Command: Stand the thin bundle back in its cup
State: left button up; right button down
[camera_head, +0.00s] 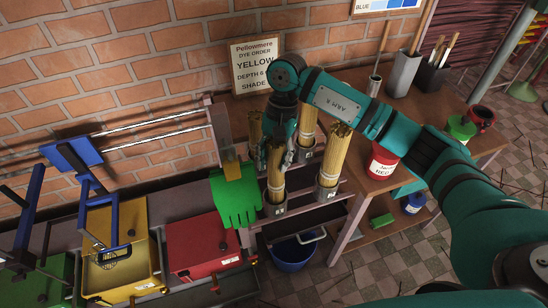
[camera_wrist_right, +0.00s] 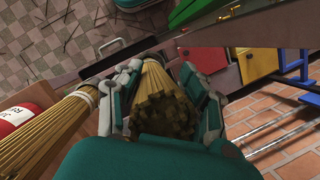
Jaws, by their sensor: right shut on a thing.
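My right gripper (camera_head: 279,152) is shut on a thin tan bundle (camera_head: 276,176) in the front left of the rack. The bundle is close to upright, with a pale band low on it. Its lower end is at the mouth of a dark grey cup (camera_head: 272,211); how deep it sits I cannot tell. In the right wrist view the fingers (camera_wrist_right: 166,88) close around the bundle (camera_wrist_right: 160,104), whose cut stick ends face the camera. My left gripper is not in view.
A thicker bundle (camera_head: 333,155) stands close on the right in its own cup (camera_head: 327,192). Two more bundles (camera_head: 307,125) (camera_head: 255,127) stand behind. A green glove (camera_head: 235,197) hangs at the left, and a red-and-white pot (camera_head: 382,164) stands at the right.

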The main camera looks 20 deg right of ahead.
jog(key=c, duration=0.7)
grip_release()
jog(key=v, duration=1.2)
jog(key=shift+s, duration=0.1)
